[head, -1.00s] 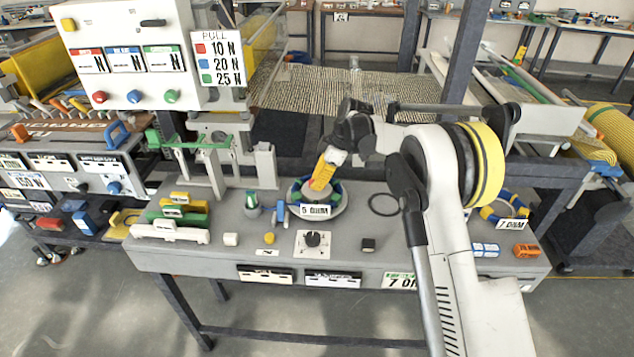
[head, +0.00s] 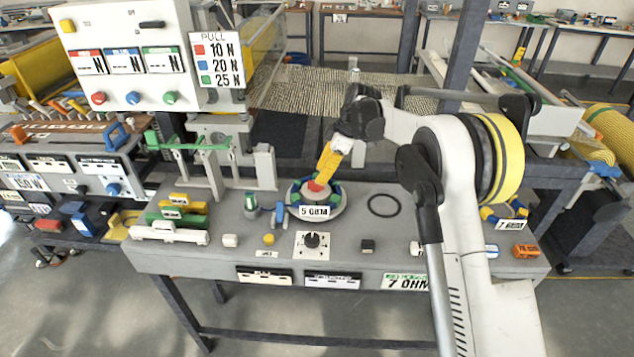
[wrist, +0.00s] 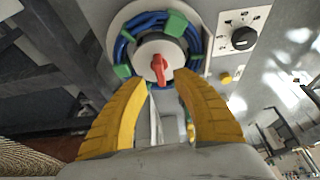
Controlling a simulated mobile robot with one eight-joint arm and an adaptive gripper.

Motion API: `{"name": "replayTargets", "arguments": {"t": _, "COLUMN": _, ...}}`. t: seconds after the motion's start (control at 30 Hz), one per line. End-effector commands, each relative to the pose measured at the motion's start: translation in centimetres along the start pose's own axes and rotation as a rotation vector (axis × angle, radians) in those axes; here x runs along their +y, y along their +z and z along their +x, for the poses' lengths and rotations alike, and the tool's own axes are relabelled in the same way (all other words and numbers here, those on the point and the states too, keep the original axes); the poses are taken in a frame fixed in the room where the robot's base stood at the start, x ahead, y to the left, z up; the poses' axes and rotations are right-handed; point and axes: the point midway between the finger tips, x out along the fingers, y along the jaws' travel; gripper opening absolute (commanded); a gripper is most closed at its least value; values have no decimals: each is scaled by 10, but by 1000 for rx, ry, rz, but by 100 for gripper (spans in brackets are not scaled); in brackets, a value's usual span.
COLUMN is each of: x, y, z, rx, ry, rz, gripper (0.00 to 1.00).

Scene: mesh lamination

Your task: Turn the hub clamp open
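The hub clamp's red handle (wrist: 158,68) stands on the round grey hub (wrist: 146,52), inside a coil of blue cable (wrist: 125,45) with green ties. In the head view the red handle (head: 315,187) shows on the hub behind the "5 OHM" label (head: 314,212). My gripper (wrist: 160,84) has two yellow fingers set wide apart, with the handle in line with the gap just beyond the tips. In the head view my gripper (head: 322,176) points down at the hub from just above. I cannot tell if a finger touches the handle.
A black rotary knob (head: 311,240) on a white plate and a yellow button (head: 268,239) sit at the bench front. A green-topped fixture (head: 200,143) stands left of the hub. A black ring (head: 383,206) lies flat to its right.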

Motion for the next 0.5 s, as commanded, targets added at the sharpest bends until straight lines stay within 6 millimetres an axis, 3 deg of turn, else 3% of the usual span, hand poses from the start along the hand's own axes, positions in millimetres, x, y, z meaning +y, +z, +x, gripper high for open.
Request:
{"name": "replayTargets", "arguments": {"t": 0.2, "x": 0, "y": 0, "z": -48, "rx": 0, "ry": 0, "rz": 2, "gripper": 34}}
{"name": "replayTargets", "arguments": {"t": 0.5, "x": 0, "y": 0, "z": -74, "rx": 0, "ry": 0, "rz": -1, "gripper": 34}}
